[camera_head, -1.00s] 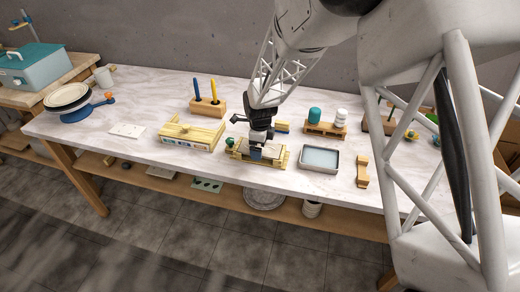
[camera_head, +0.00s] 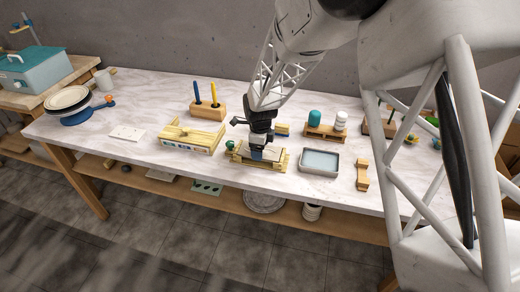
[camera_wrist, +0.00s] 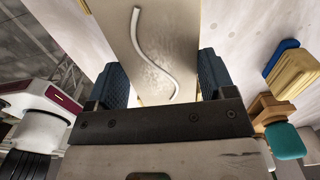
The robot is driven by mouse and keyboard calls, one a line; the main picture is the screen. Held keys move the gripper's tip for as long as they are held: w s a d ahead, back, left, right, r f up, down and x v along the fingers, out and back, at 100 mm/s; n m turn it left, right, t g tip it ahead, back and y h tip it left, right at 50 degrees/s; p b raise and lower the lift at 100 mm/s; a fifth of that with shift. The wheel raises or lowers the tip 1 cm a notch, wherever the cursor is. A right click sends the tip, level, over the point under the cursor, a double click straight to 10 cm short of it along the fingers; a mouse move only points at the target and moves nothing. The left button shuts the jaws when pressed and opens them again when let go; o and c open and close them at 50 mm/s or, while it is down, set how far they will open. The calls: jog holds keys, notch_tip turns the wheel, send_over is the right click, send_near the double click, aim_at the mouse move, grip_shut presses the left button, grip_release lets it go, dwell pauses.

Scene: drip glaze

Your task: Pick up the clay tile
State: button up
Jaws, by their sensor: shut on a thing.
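The clay tile (camera_wrist: 158,50) is a flat beige piece with a raised pale S-shaped line, filling the middle of the wrist view. My gripper (camera_wrist: 165,82) has its two dark blue fingers on either side of the tile, shut on it. In the head view my gripper (camera_head: 257,154) is low over a wooden stand (camera_head: 270,164) near the table's front edge. The tile is small there and partly hidden by the gripper; I cannot tell whether it touches the stand.
A wooden box (camera_head: 193,137) is left of the stand, a shallow grey-rimmed tray (camera_head: 319,162) right of it. Behind are a pen block (camera_head: 207,110) and a rack with jars (camera_head: 327,131). A white slab (camera_head: 127,133) lies left, with clear table around it.

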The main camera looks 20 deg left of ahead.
jog(key=shift+r, duration=0.55)
jog(key=shift+s+d+r, duration=0.1)
jog(key=shift+s+r, duration=0.05)
jog(key=shift+r, duration=0.45)
jog(key=shift+s+d+r, duration=0.1)
jog(key=shift+s+r, duration=0.05)
jog(key=shift+r, duration=0.4)
jog(key=s+d, duration=0.3)
jog(key=s, duration=0.3)
jog(key=s+d+r, duration=0.1)
jog(key=s+d, duration=0.3)
jog(key=s, duration=0.3)
jog(key=shift+s+d+r, duration=0.15)
jog(key=shift+d+r, duration=0.05)
jog(key=shift+d, duration=0.05)
